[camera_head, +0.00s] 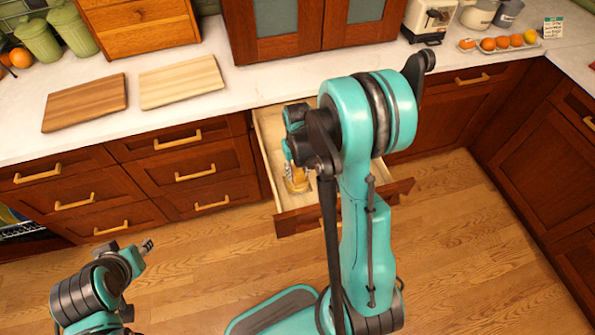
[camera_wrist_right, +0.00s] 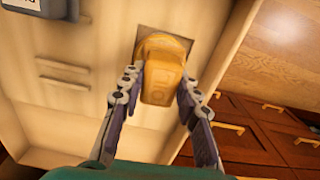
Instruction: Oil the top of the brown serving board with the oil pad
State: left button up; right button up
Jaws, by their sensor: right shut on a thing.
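The brown serving board (camera_head: 85,103) lies flat on the counter at the left. My right gripper (camera_wrist_right: 158,84) reaches down into an open drawer (camera_head: 264,155) and is shut on a yellow-orange block with a rounded top, which looks like the oil pad (camera_wrist_right: 163,74). The pad (camera_head: 297,180) also shows in the head view, low inside the drawer. The gripper's fingers are on both sides of it. My left gripper (camera_head: 147,246) is over the floor at the lower left, away from the counter; its fingers are too small to judge.
A paler board (camera_head: 181,82) lies right of the brown one. Green canisters (camera_head: 38,40) and a wooden box (camera_head: 138,28) stand behind them. A grey-and-white object (camera_wrist_right: 42,6) is at the wrist view's top left. A tray of oranges (camera_head: 500,44) is far right. The counter's front strip is clear.

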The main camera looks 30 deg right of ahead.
aim_at(297, 170)
jog(key=shift+r+p, duration=1.6)
jog(key=shift+r, duration=1)
